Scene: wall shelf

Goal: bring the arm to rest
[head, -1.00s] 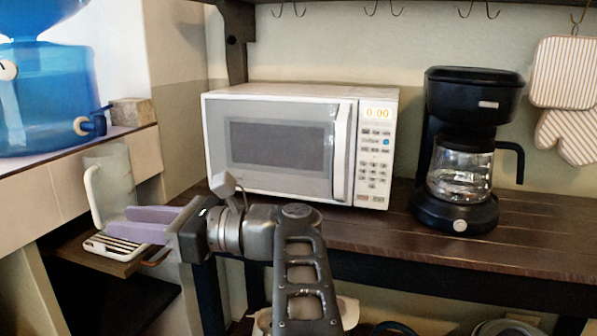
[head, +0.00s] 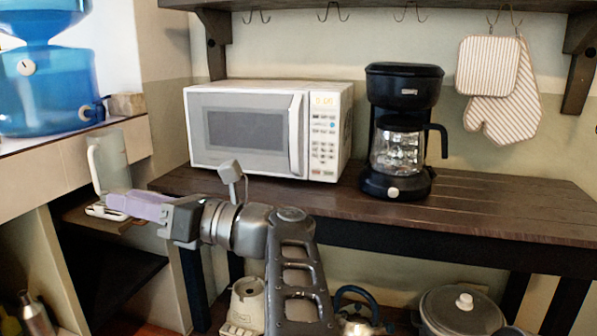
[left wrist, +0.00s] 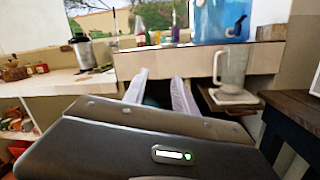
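My left gripper (head: 135,205) shows at the lower left of the head view, with pale purple fingers pointing left. In the left wrist view its two fingers (left wrist: 160,92) stand apart with nothing between them, so it is open and empty. A clear jug with a white handle (head: 112,160) stands upright on a white base on a small low shelf, beyond the fingers in the head view. In the left wrist view the jug (left wrist: 233,70) is to the right of the fingers and apart from them. My right gripper is not in view.
A white microwave (head: 245,130) and a black coffee maker (head: 402,95) stand on the dark wooden shelf (head: 490,205), behind my left arm. A blue water dispenser (head: 40,95) is at far left. Pots (head: 460,312) sit below. The shelf's right part is clear.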

